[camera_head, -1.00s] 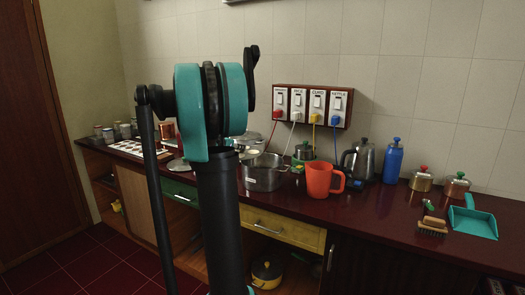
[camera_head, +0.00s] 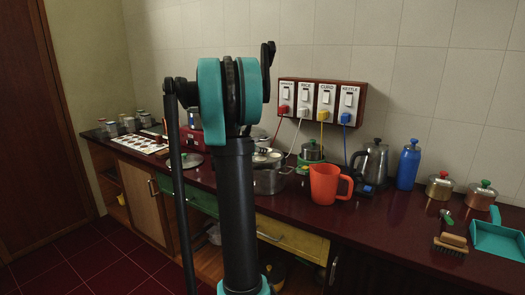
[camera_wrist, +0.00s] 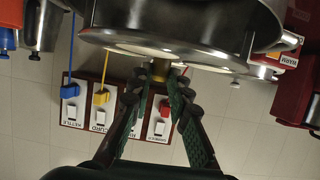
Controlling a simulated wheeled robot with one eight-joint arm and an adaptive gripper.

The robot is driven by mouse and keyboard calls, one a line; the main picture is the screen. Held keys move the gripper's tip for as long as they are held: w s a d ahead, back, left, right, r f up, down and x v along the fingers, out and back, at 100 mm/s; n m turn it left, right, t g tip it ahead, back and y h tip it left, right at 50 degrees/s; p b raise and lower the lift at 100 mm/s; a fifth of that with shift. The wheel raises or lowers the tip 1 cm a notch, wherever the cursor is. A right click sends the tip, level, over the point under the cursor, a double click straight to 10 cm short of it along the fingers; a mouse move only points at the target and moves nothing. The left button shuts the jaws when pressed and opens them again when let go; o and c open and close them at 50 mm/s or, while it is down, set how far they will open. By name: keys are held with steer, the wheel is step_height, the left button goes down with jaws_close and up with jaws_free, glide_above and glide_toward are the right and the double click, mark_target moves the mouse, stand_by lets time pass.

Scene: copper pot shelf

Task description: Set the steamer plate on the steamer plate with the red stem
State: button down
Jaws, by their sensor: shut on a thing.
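My gripper (camera_wrist: 159,80) shows in the wrist view, its two fingers closed around a short brass-coloured stem (camera_wrist: 160,70). The stem belongs to a steel steamer plate (camera_wrist: 203,66) with pale round patches. In the head view the pale rounds of the plate (camera_head: 268,154) appear over the mouth of a steel pot (camera_head: 270,182). I cannot tell whether the plate touches the pot or anything inside it. The pot (camera_wrist: 190,22) fills the top of the wrist view. My arm hides the gripper in the head view. I cannot make out a red stem.
An orange mug (camera_head: 324,183) stands close right of the pot. Behind are a small steel vessel (camera_head: 311,151), a kettle (camera_head: 374,160) and a blue bottle (camera_head: 408,167). The switch board (camera_head: 320,103) is on the wall. A flat metal disc (camera_head: 190,161) lies on the counter at left.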

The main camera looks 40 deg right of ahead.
steer(key=shift+a, duration=0.1)
steer(key=shift+f, duration=2.1)
steer(key=shift+f, duration=1.8)
stand_by(1.8)
steer(key=c, duration=1.3)
jaws_free()
steer(key=shift+c, duration=0.2)
steer(key=v, duration=0.7)
steer(key=shift+s+a, duration=0.15)
steer(key=shift+a, duration=0.05)
steer(key=shift+r, duration=0.2)
